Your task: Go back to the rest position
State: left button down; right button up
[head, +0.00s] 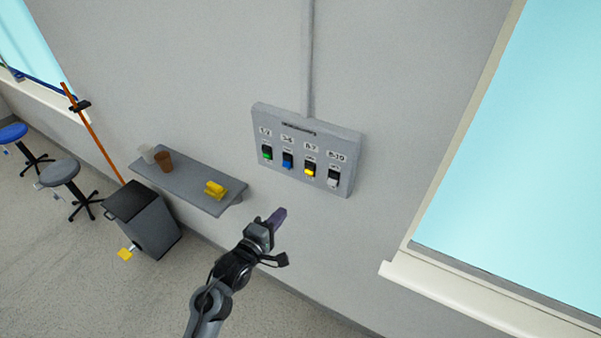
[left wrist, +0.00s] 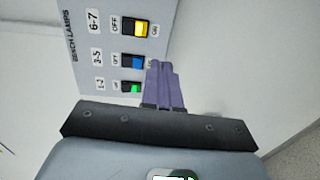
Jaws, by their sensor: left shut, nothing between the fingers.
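The grey switch panel (head: 345,150) is on the wall, with a row of coloured switches: green (head: 267,153), blue (head: 288,160), yellow (head: 310,169) and white (head: 333,178). My left gripper (head: 280,214) is below the panel, apart from it, with its purple fingers shut and empty. In the left wrist view the shut fingers (left wrist: 164,85) show in front of the panel, beside the blue switch (left wrist: 132,62) and green switch (left wrist: 131,87); the yellow switch (left wrist: 134,28) is above. The white switch is out of that view. My right gripper is not seen.
A grey wall shelf (head: 195,185) left of my arm holds a brown cup (head: 164,161), a pale cup (head: 147,153) and a yellow object (head: 215,189). A dark bin (head: 143,218) and stools (head: 60,172) stand farther left. A window sill (head: 480,300) is at right.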

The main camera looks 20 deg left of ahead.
pick_arm(q)
jog(key=s+f+g+p, duration=0.2)
jog(key=s+f+p, duration=0.15)
jog(key=s, duration=0.25)
jog(key=s+r+m+g+y+p, duration=0.2)
jog(key=s+m+g+p, duration=0.4)
jog(key=s, duration=2.1)
jog(key=r+m+g, duration=0.1)
jog(key=m+g, duration=0.4)
jog(key=m, duration=0.6)
jog(key=shift+s+d+m+y, duration=0.3)
jog(key=shift+y, duration=0.1)
